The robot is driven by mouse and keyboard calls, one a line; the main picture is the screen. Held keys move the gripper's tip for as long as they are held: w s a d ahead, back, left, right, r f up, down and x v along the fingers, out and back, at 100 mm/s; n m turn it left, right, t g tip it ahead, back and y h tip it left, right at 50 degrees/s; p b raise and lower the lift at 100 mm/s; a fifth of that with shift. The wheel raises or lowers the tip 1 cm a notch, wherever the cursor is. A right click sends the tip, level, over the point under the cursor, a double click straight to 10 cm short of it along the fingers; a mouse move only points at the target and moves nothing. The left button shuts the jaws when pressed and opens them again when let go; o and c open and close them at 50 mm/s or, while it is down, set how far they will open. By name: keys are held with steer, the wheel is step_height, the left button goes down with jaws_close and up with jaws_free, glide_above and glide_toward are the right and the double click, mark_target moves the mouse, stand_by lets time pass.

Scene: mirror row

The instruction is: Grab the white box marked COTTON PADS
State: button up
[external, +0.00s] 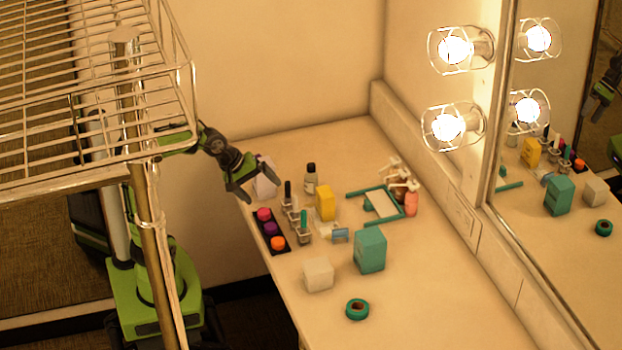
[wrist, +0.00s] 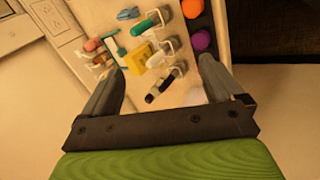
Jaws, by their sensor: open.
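A pale white box (external: 266,178) stands at the table's far left end, right beside my gripper (external: 252,184) and partly hidden by it. A second white box (external: 318,274), squat and cube-like, stands at the near left of the table. I cannot read a label on either, so I cannot tell which is marked COTTON PADS. My gripper is open, with its fingers spread in the wrist view (wrist: 162,68). A pale patch (wrist: 195,95) shows low between the fingers, near the right one; it may be the far box. Whether a finger touches it is unclear.
A dark tray (external: 284,250) with coloured pots, several metal holders, a yellow box (external: 325,203), a dark-capped bottle (external: 310,178), a teal box (external: 370,250) and a teal tape roll (external: 357,309) crowd the table. A mirror (external: 560,200) stands right. A wire rack (external: 90,110) is left.

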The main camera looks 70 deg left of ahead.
steer(key=w+a+r+n+t+y+p, duration=0.15)
steer(key=a+n+t+p, duration=0.4)
steer(key=a+n, duration=1.6)
steer(key=t+b, duration=0.1)
steer(key=b, duration=0.1)
glide_toward(268, 161)
step_height(268, 161, down, 3)
steer(key=w, duration=0.3)
steer(key=shift+m+h, duration=0.25)
steer(key=shift+m, duration=0.2)
steer(key=b+x, duration=0.2)
steer(key=x, duration=0.5)
steer(key=shift+a+f, duration=0.15)
steer(key=shift+f, duration=0.05)
steer(key=shift+s+r, duration=0.1)
steer(key=c, duration=1.1)
step_height(268, 161, up, 10)
steer(key=p, duration=0.4)
